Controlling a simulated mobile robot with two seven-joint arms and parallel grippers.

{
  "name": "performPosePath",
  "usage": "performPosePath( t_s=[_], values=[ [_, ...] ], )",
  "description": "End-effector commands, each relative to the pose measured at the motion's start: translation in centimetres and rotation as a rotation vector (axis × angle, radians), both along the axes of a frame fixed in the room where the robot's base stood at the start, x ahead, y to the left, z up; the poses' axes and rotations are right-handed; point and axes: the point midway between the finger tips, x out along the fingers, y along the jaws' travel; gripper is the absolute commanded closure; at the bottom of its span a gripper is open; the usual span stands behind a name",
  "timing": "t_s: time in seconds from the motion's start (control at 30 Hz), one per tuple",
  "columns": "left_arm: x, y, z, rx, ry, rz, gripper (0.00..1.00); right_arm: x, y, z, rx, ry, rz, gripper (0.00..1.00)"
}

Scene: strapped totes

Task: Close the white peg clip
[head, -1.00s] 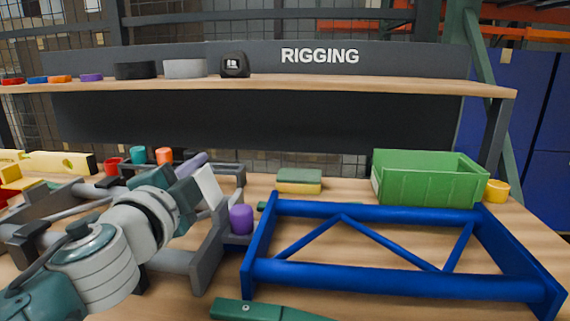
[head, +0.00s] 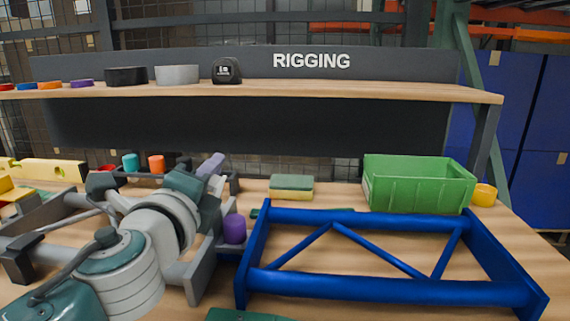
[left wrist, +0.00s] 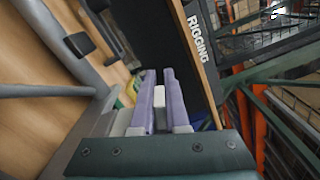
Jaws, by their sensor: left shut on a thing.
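My left gripper (head: 212,165) is above the right side of the grey frame (head: 200,262), with its lavender fingers pointing up and away. In the left wrist view, the two lavender fingers (left wrist: 159,85) stand close together with a white piece (left wrist: 159,97), which looks like the white peg clip, between them. The gripper is shut on it. In the head view the gripper and wrist hide most or all of the clip, so its angle cannot be told. A purple peg or cap (head: 234,229) is at the frame's right side. My right gripper is not in view.
A blue truss frame (head: 385,289) lies right of the grey frame. Behind it are a green bin (head: 419,187), a yellow cup (head: 484,195) and a green-yellow block (head: 291,187). A shelf (head: 300,88) crosses the back. A green object (head: 245,315) lies at the bottom edge.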

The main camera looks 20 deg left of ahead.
Motion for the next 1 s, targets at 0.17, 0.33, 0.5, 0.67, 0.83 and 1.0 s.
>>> performPosePath(
  t_s=[0.17,0.33,0.5,0.67,0.83,1.0],
  values=[
    [0.2,-0.9,0.2,0.165,0.039,0.000,1.00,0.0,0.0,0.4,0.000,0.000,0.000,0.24],
    [0.5,-1.8,0.0,0.321,0.076,-0.002,1.00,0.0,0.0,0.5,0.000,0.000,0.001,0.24],
    [0.7,-2.6,-0.3,0.480,0.114,-0.002,1.00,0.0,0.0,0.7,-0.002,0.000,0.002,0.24],
    [0.8,-3.4,-0.7,0.627,0.149,-0.002,1.00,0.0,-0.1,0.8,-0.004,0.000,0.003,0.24],
    [1.0,-4.1,-1.1,0.782,0.186,-0.001,1.00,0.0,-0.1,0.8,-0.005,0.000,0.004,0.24],
    [1.1,-4.6,-1.8,0.923,0.221,0.000,1.00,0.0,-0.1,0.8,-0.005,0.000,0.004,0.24]
  ],
)
